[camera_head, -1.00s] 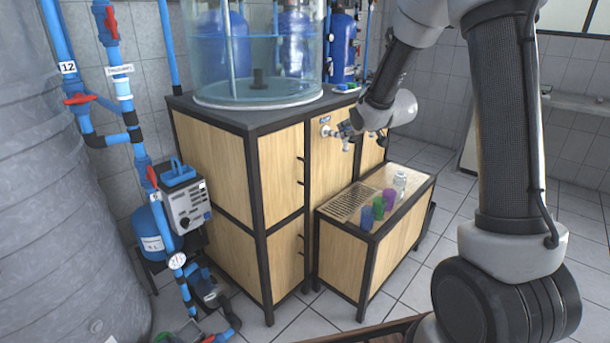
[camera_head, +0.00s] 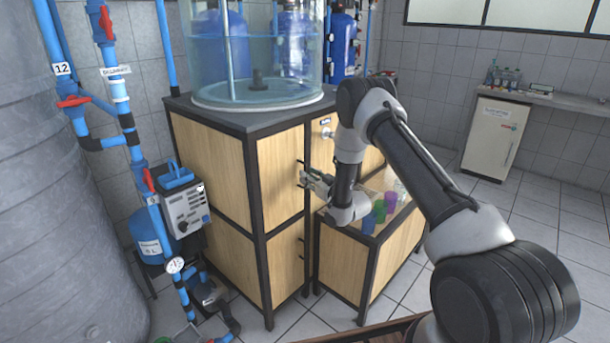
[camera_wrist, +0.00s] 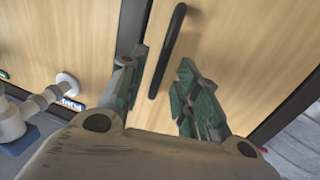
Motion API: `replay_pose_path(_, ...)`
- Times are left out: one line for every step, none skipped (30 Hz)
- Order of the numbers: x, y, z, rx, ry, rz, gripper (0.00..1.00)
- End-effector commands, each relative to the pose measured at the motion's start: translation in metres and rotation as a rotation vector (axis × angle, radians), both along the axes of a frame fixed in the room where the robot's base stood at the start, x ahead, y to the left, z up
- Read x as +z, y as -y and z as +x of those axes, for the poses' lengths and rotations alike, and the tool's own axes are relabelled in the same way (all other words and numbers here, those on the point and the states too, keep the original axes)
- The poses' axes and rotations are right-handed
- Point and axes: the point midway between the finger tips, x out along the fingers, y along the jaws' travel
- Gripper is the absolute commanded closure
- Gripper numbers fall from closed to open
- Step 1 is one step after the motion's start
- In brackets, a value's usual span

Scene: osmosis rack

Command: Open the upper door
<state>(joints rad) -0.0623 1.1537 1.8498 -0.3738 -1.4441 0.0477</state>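The upper door (camera_head: 279,176) is a light wood panel in a black frame on the cabinet's front, and it looks shut. Its black vertical handle shows in the wrist view (camera_wrist: 167,50), running between my two spread fingers. My gripper (camera_wrist: 158,98) is open, with green pads on either side of the handle's line. I cannot tell whether either finger touches the handle. In the head view my gripper (camera_head: 306,178) is at the door's right edge, and the handle there is largely hidden by it.
A lower door (camera_head: 286,262) with its own handle sits below. A low wooden bench (camera_head: 345,262) with coloured cups stands right of the cabinet, under my forearm. A clear tank (camera_head: 258,60) stands on top. Blue pipes (camera_head: 120,90) and a grey tank are at the left.

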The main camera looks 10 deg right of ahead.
Motion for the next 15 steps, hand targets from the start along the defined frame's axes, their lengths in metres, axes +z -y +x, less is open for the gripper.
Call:
replay_pose_path(0.0,-0.004,0.007,0.001,0.0,-0.001,0.68)
replay_pose_path(0.0,-0.006,0.011,0.001,0.001,0.0,0.68)
replay_pose_path(0.0,-0.008,0.016,0.0,0.0,0.0,0.68)
replay_pose_path(0.0,-0.009,0.019,0.0,0.0,0.0,0.68)
replay_pose_path(0.0,-0.01,0.021,0.0,-0.001,0.0,0.68)
replay_pose_path(0.0,-0.011,0.023,0.0,0.0,0.001,0.68)
replay_pose_path(0.0,-0.012,0.025,-0.001,0.0,0.001,0.68)
replay_pose_path(0.0,-0.012,0.026,-0.001,-0.001,0.0,0.68)
replay_pose_path(0.0,-0.013,0.027,-0.001,-0.001,0.0,0.68)
replay_pose_path(0.0,-0.013,0.027,-0.001,-0.002,0.0,0.68)
replay_pose_path(0.0,-0.013,0.028,-0.001,-0.002,0.0,0.68)
replay_pose_path(0.0,-0.013,0.028,-0.001,-0.002,0.0,0.68)
replay_pose_path(0.0,-0.013,0.028,-0.001,-0.002,0.0,0.68)
replay_pose_path(0.0,-0.013,0.027,-0.001,-0.002,0.0,0.68)
replay_pose_path(0.0,-0.013,0.027,-0.001,-0.002,0.0,0.68)
